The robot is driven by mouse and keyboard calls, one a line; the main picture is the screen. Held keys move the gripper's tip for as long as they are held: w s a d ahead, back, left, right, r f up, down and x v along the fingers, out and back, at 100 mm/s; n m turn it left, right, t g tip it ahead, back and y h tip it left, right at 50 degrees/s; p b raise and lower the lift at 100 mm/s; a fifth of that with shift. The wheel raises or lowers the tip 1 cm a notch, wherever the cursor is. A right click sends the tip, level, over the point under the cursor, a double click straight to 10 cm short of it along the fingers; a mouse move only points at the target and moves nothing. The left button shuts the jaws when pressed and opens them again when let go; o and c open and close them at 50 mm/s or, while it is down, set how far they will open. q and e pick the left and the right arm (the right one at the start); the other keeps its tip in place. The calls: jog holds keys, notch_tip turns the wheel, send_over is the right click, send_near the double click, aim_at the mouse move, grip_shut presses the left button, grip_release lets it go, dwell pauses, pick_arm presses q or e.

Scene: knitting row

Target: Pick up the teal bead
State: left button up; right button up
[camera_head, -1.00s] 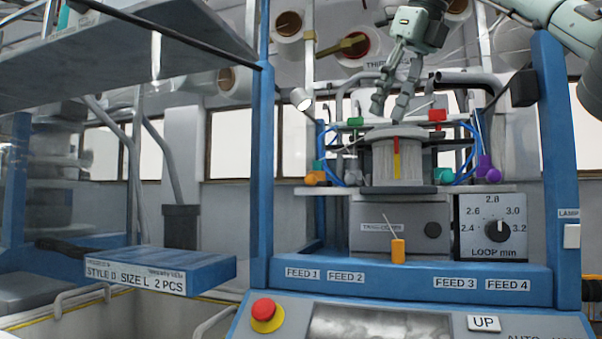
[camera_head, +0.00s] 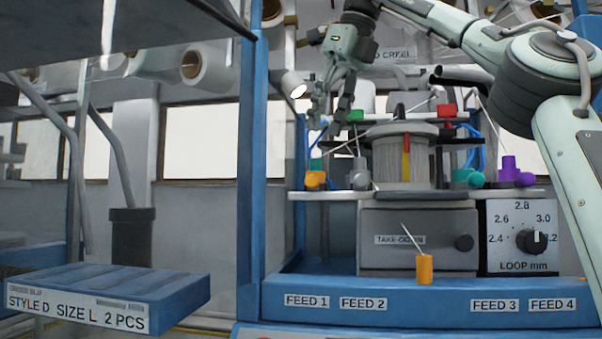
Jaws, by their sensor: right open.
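The teal bead (camera_head: 467,178), a small piece that looks teal, sits on the white shelf of the knitting machine, right of the grey cylinder (camera_head: 402,162) and left of a purple piece (camera_head: 516,174). My right gripper (camera_head: 329,124) hangs with its fingers pointing down, open and empty, above the left part of that shelf. It is apart from the teal piece, well to its left and higher, across the cylinder. My left gripper is not in view.
Below my right gripper are an orange piece (camera_head: 315,180) and a grey piece (camera_head: 359,178). A green block (camera_head: 355,116) is close right of the fingers, a red block (camera_head: 446,110) farther right. A blue post (camera_head: 252,170) and lamp (camera_head: 294,85) stand left.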

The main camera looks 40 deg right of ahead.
aim_at(316, 159)
jog(key=x, duration=0.6)
jog(key=shift+w+d+f, duration=0.1)
jog(key=shift+d+f, duration=0.15)
jog(key=shift+f, duration=0.1)
jog(key=c, duration=0.8)
